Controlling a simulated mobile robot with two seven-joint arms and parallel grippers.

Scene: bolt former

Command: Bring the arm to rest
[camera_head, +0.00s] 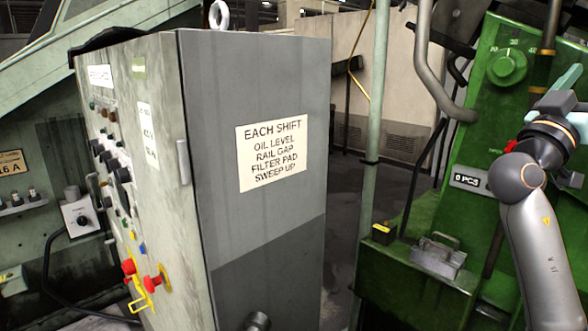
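My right arm (540,255) rises from the lower right corner and stands in front of the green machine (500,130). Its wrist end, with dark and teal parts (563,105), is at the right edge of the view. I cannot make out the fingers there or whether they are open, shut or holding anything. My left gripper is not in view.
A grey control cabinet (262,100) with a shift notice (271,152) and red buttons (129,267) fills the middle left. The green machine carries a dial (507,67), a "0 PCS" counter (468,180) and a metal box (438,257). A pale green post (371,150) stands between.

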